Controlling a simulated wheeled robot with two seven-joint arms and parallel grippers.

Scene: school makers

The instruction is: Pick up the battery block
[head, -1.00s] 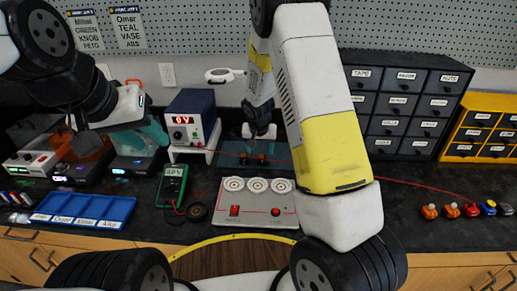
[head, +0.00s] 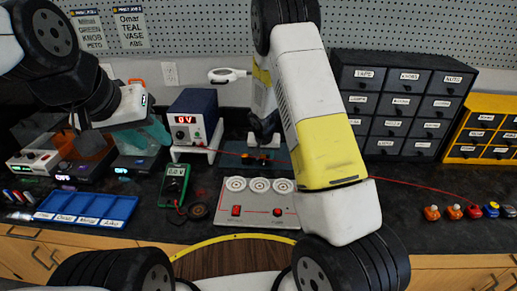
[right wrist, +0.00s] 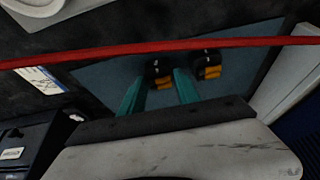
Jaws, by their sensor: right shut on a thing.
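Two small dark blocks with orange parts sit over a blue-grey mat (right wrist: 100,75) at the back of the bench. In the right wrist view, one, which I take for the battery block (right wrist: 158,75), is between the teal fingertips of my right gripper (right wrist: 160,85). The other dark-orange block (right wrist: 208,65) is just right of the fingers. In the head view my right gripper (head: 264,142) points down over the mat, and its fingertips are hard to make out. My left gripper (head: 152,138) hangs at the left, teal fingers overlapping in view; its opening is unclear.
A red wire (right wrist: 200,43) crosses close to the right gripper. A power supply (head: 190,118) reading 0 V and a green multimeter (head: 174,184) stand left of the mat. A white panel with dials (head: 258,203) lies in front. Drawer cabinets (head: 400,105) stand to the right.

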